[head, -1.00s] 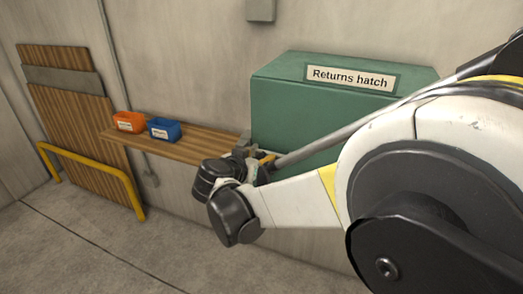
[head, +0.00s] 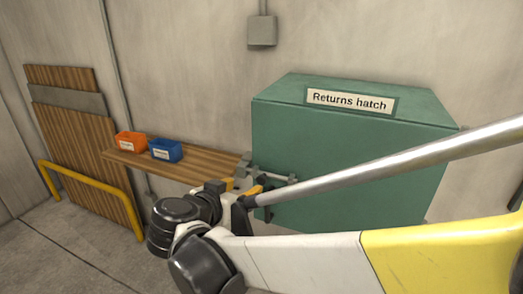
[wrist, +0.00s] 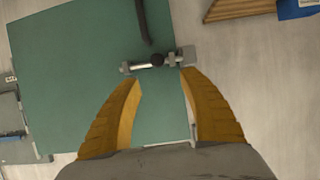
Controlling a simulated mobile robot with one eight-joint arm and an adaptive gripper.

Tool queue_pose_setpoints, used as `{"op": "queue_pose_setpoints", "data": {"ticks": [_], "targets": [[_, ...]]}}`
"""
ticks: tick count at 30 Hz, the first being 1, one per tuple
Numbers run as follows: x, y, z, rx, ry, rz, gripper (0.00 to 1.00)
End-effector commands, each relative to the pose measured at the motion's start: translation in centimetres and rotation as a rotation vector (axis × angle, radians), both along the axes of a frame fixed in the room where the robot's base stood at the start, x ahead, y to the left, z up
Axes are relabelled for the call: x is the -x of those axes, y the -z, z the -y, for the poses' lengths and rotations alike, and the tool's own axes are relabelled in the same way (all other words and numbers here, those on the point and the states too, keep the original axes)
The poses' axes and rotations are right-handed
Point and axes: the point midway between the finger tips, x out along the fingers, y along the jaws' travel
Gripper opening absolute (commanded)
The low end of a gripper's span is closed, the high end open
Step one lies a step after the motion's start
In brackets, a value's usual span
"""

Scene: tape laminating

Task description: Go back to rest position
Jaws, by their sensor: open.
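My gripper (wrist: 160,95) is open and empty in the wrist view, with its two yellow fingers apart. The green returns hatch (head: 340,150) stands against the wall in the head view. It also fills much of the wrist view (wrist: 70,90). A grey metal latch or handle (wrist: 155,62) on the hatch shows just beyond my fingertips, with no clear contact. In the head view my arm crosses in front of the hatch, and its wrist links hide most of my gripper.
A wooden shelf (head: 190,168) left of the hatch holds an orange bin (head: 131,142) and a blue bin (head: 166,150). A yellow rail (head: 95,178) stands before wooden boards (head: 85,125). A grey box (head: 262,32) is on the wall. The floor at left is clear.

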Motion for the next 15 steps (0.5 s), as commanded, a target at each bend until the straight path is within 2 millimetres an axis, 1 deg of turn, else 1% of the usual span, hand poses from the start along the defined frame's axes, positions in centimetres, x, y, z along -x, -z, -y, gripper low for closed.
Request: {"op": "queue_pose_setpoints", "data": {"ticks": [8, 10, 11, 13, 14, 15], "targets": [[0.0, 0.0, 0.1, 0.001, 0.001, -0.001, 0.50], [0.0, 0.0, 0.9, 0.006, 0.004, -0.019, 0.50], [0.0, 0.0, 1.6, 0.010, 0.005, -0.035, 0.50], [0.3, 0.3, 4.4, 0.024, 0.009, -0.097, 0.50], [0.5, 0.4, 6.0, 0.032, 0.010, -0.134, 0.50], [1.0, 0.7, 8.4, 0.040, 0.005, -0.190, 0.50]]}}
